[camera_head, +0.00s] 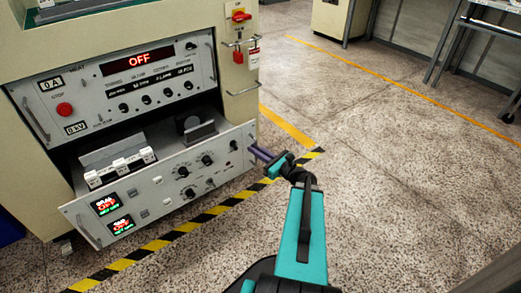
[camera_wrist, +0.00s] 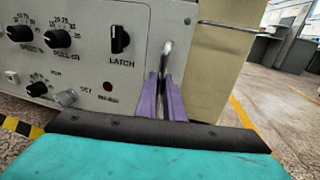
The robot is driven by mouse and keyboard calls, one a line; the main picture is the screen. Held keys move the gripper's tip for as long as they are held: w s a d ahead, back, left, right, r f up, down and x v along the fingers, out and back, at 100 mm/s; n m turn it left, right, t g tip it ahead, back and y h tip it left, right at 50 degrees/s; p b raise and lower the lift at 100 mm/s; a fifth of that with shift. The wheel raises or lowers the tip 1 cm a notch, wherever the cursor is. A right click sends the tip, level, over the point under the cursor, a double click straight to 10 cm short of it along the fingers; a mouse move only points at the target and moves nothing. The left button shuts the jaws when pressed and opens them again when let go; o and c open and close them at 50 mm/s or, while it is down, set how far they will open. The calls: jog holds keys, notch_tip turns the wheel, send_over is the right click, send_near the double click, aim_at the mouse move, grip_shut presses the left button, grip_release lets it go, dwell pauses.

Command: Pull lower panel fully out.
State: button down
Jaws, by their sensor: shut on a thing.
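The lower panel (camera_head: 150,205) is a grey drawer front with knobs and two small lit displays, and it stands out from the cabinet with parts showing behind its top edge. Its right side also shows in the wrist view (camera_wrist: 90,75), with a knob marked LATCH (camera_wrist: 120,40) and a metal handle (camera_wrist: 166,58) at the right edge. My gripper (camera_head: 256,151) is at the panel's right end. Its purple fingers (camera_wrist: 165,98) are shut on the handle. The fingers hide the handle's lower part. How far the panel can still travel cannot be told.
The cream cabinet (camera_head: 40,190) holds an upper panel (camera_head: 115,90) with an OFF display and a red stop button. A red switch (camera_head: 238,16) and tags are on its right side. A yellow-black floor stripe (camera_head: 210,212) runs below the panel.

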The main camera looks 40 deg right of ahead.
jog(key=shift+s, duration=0.1)
jog(key=c, duration=1.9)
grip_release()
jog(key=shift+o, duration=0.2)
jog(key=shift+s, duration=0.15)
jog(key=s+p, duration=0.4)
jog(key=s, duration=0.9)
jog(key=shift+s+d, duration=0.3)
jog(key=shift+d, duration=0.15)
jog(key=shift+w+a, duration=0.1)
